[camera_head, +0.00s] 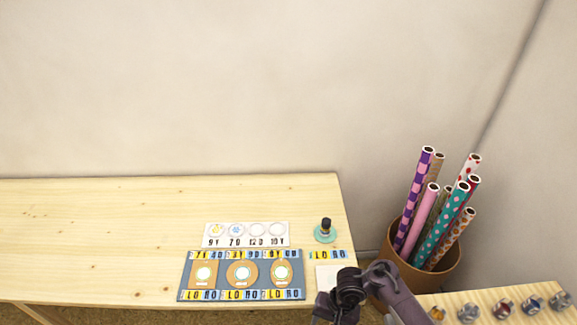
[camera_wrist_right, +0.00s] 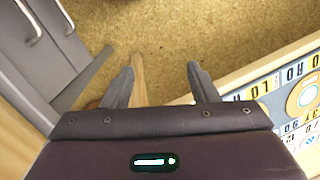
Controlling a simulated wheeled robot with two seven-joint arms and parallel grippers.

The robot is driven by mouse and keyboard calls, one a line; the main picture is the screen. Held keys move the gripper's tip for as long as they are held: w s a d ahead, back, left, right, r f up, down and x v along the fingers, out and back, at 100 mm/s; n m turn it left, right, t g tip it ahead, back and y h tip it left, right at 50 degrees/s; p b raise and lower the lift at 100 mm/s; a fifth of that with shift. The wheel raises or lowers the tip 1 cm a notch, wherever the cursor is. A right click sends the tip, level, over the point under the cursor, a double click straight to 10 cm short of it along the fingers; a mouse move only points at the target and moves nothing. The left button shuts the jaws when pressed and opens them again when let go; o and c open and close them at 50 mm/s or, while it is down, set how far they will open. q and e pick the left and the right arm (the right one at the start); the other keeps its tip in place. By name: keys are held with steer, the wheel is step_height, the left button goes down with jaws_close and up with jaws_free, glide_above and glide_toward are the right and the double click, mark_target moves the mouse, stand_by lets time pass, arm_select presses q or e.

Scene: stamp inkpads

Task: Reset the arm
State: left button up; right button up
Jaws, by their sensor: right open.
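My right arm comes in at the bottom right of the head view, in front of the table's right edge. Its gripper shows in the right wrist view (camera_wrist_right: 158,88), with two grey fingers spread wide and nothing between them. It points down past the table edge toward the brown floor. My left gripper is not in view. A small dark-handled stamp (camera_head: 326,224) stands on a teal round base at the table's right side. A blue-grey tray (camera_head: 223,275) with three tan inkpad pieces lies at the table's front.
A white card (camera_head: 246,242) with four round marks lies behind the tray on the wooden table (camera_head: 90,230). A brown bin (camera_head: 440,275) of patterned rolls stands to the right. A side shelf (camera_head: 560,315) holds several small knobs. The table's left half is clear.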

steer(key=s+f+y+b, duration=0.1)
steer(key=s+f+b, duration=0.1)
steer(key=s+f, duration=0.35)
steer(key=s+d+f+n+t+b, duration=0.1)
steer(key=s+f+b, duration=0.15)
steer(key=f, duration=0.65)
steer(key=s+f+y+b, duration=0.1)
steer(key=s+f, duration=0.4)
steer(key=f, duration=0.3)
steer(key=s+d+f+n+h+b, duration=0.2)
steer(key=s+d+f, duration=0.3)
steer(key=s, duration=0.4)
steer(key=s+d+f+n+t+h+b, duration=0.1)
steer(key=s+d+f+n+h, duration=0.1)
steer(key=s+d+f, duration=0.4)
steer(key=s+f, duration=0.1)
steer(key=s, duration=0.2)
steer(key=shift+s+d+n+b, duration=0.25)
steer(key=shift+s+n+b, duration=0.05)
steer(key=shift+n+b, duration=0.1)
